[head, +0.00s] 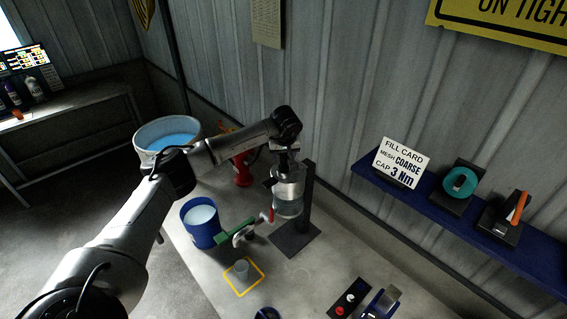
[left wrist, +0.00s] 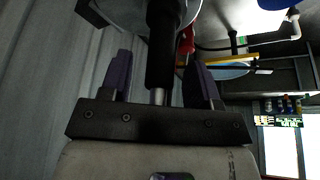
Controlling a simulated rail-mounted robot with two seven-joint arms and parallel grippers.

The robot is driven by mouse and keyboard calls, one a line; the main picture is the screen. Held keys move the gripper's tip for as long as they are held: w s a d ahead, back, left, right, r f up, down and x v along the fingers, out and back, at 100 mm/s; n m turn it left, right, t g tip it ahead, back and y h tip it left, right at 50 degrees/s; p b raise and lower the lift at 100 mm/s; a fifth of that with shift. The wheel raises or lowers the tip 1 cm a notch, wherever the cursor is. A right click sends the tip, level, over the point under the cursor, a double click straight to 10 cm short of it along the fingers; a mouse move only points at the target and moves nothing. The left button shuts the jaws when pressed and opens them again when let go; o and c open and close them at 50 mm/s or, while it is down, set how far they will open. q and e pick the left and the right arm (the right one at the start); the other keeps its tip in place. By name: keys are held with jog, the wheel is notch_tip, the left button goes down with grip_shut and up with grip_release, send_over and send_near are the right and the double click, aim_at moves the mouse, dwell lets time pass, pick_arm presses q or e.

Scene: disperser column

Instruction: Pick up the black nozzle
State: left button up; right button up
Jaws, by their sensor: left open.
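In the left wrist view, a black cylindrical piece that looks like the black nozzle (left wrist: 163,48) lies between the two purple fingers of my left gripper (left wrist: 160,75). A thin silver stem shows at its near end. The fingers are apart, with a gap on each side of the black piece. In the head view, my left gripper (head: 286,158) is over the metal and clear vessel (head: 287,192) of the disperser column, beside the black upright post (head: 307,185). The gripper hides the nozzle there. My right gripper is out of view.
A blue bucket (head: 201,228), a green-handled valve (head: 238,233) and a small cup on a yellow-framed square (head: 243,285) stand left of the column. A blue shelf (head: 440,213) with a fill card (head: 401,163) runs along the wall at right.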

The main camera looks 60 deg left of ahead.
pick_arm(q)
jog(key=shift+x, duration=1.05)
jog(key=shift+c, duration=0.2)
jog(key=shift+r, duration=0.1)
grip_shut()
